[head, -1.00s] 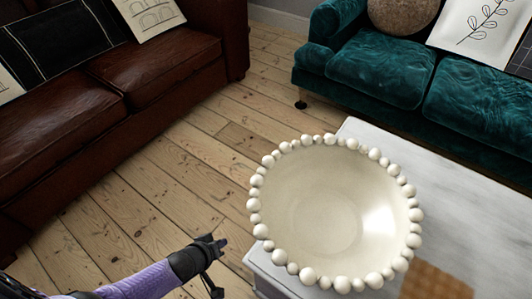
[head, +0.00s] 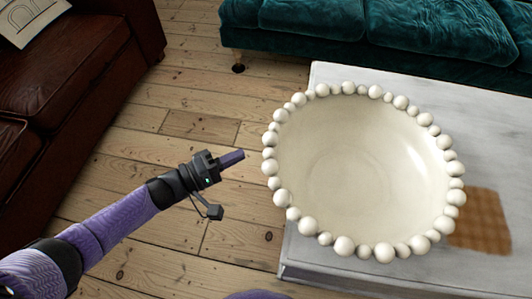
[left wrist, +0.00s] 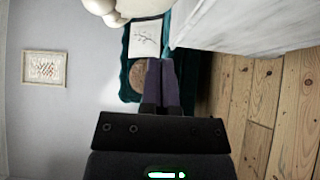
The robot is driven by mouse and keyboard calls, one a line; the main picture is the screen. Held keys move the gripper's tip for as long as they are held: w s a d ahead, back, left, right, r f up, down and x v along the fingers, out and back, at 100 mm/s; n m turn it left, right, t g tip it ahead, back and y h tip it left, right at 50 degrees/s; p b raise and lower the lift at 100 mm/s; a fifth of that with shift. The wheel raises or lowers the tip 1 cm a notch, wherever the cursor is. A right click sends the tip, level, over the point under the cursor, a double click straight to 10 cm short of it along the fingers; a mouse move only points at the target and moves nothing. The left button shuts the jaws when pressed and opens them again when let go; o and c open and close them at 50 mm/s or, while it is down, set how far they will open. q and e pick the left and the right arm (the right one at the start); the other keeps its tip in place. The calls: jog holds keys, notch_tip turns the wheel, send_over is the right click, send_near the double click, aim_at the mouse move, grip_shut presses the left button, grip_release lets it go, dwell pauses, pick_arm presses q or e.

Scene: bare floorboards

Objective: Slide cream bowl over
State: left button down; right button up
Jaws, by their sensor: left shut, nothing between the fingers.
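The cream bowl (head: 360,165) has a rim of round beads and stands upright on a pale grey-white table (head: 480,110), at its left end. In the left wrist view, part of its beaded rim (left wrist: 108,10) shows at the top edge. My left gripper (head: 240,156) is shut and empty, just left of the bowl, with a small gap to the beads. Its closed fingers (left wrist: 161,80) also show in the left wrist view, with the table's pale side (left wrist: 235,25) to the upper right. My right gripper is in neither view.
A brown checked patch (head: 482,220) lies on the table right of the bowl. A teal sofa (head: 400,30) stands behind the table, and a brown leather sofa (head: 75,70) is at the left. Bare floorboards (head: 140,125) lie between.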

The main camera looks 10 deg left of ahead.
pick_arm(q)
jog(key=w+d+b, duration=0.1)
jog(key=w+d, duration=0.1)
jog(key=d, duration=0.4)
jog(key=shift+w+d+b, duration=0.15)
jog(key=shift+d+b, duration=0.15)
jog(key=shift+b, duration=0.1)
